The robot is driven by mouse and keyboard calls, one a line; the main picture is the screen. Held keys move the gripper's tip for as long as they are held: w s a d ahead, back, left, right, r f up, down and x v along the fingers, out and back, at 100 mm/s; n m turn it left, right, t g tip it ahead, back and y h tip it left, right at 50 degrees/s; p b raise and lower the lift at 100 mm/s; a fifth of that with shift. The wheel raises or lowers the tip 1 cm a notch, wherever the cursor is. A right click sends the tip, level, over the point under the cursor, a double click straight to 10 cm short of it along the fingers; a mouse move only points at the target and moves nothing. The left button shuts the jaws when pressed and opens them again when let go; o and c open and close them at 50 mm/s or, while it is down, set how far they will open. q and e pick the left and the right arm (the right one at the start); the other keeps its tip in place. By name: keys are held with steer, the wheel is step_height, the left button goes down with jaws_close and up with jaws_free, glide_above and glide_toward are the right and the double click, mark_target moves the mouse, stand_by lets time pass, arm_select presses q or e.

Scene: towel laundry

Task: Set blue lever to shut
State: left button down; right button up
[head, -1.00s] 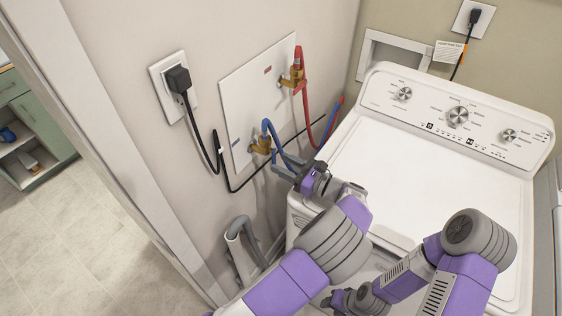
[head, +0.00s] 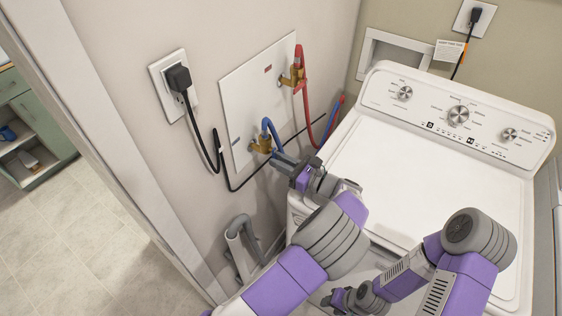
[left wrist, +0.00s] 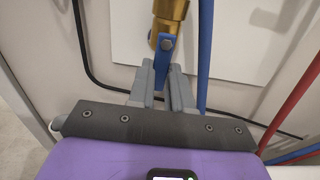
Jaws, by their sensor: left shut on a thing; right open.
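The blue lever (left wrist: 167,48) hangs from a brass valve (left wrist: 168,12) in the left wrist view. The same brass valve (head: 262,146), with a blue hose, sits on the white wall plate in the head view. My left gripper (left wrist: 164,78) is shut on the lever's lower end, with the lever between its fingertips. In the head view my left gripper (head: 276,158) is just below and right of the valve, and the lever is mostly hidden there. My right gripper (head: 332,299) is low at the bottom of the head view, open and away from the valves.
A second brass valve with a red hose (head: 303,112) is above and right on the white plate (head: 243,98). A black cord (head: 204,145) runs down the wall. The white washer (head: 420,190) is at the right; its top is clear.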

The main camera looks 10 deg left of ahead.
arm_select(q)
steer(key=shift+m, duration=0.3)
steer(key=s+r+m, duration=0.1)
steer(key=m, duration=0.4)
steer(key=s+r+m+p, duration=0.1)
steer(key=m, duration=0.5)
steer(key=s+a+r+m, duration=0.1)
steer(key=m, duration=0.5)
steer(key=shift+a+r+p, duration=0.1)
steer(key=shift+p, duration=0.3)
steer(key=shift+m, duration=0.3)
steer(key=c, duration=1)
jaws_free()
steer(key=shift+c, duration=0.2)
